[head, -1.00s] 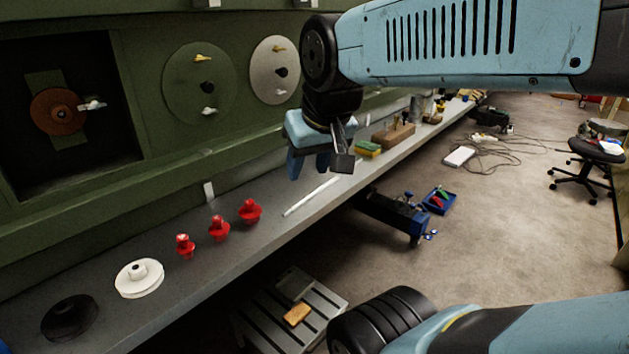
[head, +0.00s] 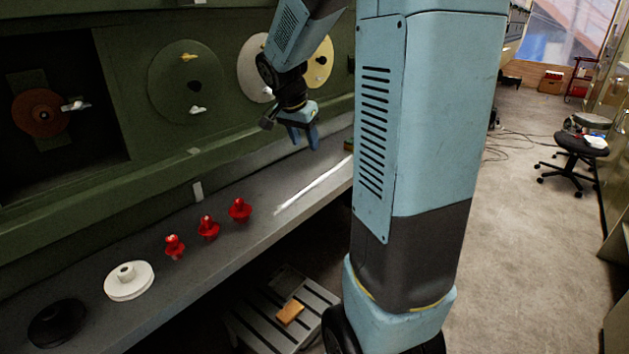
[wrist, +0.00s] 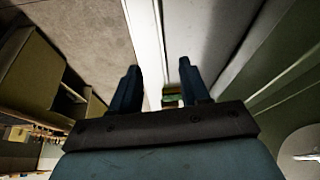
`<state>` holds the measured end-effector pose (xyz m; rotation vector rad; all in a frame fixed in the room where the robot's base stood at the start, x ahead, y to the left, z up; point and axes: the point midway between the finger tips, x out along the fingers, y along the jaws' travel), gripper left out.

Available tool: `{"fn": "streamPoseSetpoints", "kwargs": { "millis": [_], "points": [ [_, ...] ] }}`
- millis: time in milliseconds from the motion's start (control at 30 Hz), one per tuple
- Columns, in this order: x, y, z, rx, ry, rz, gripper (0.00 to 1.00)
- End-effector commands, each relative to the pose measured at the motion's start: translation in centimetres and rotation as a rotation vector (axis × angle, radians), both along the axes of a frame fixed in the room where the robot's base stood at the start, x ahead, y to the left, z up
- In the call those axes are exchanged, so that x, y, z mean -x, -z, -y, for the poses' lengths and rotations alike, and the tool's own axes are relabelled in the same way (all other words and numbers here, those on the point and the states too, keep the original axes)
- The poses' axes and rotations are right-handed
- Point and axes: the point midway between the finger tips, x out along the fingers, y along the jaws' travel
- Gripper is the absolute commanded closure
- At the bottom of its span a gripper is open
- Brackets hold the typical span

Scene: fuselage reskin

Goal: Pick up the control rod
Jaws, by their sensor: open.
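The control rod (head: 312,190) is a thin white rod lying on the grey bench, slanting away to the right in the head view. My gripper (head: 304,138) is open and empty, hanging above the bench with its fingers pointing down. In the head view it appears higher than the rod and apart from it. In the wrist view both blue fingers of my gripper (wrist: 160,88) are spread. A pale strip runs up between them there, but I cannot tell whether it is the rod or the bench edge.
Three red knobs (head: 208,228), a white pulley (head: 129,281) and a black disc (head: 57,322) stand on the bench (head: 230,262), left of the rod. The green panel wall (head: 120,185) rises behind. A slatted stool (head: 262,322) stands below the bench front.

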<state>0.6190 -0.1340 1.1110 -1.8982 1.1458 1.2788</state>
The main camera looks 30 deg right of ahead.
Motion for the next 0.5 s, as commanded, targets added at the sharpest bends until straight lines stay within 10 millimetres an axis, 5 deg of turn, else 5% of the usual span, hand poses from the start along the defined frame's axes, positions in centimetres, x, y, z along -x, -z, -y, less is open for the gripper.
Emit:
{"fn": "streamPoseSetpoints", "kwargs": {
  "millis": [267, 500],
  "points": [
    [-1.4, 2.0, 1.4, 0.004, 0.06, 0.001, 0.54],
    [-1.9, 5.8, 2.8, 0.004, 0.059, 0.001, 0.54]
  ]
}}
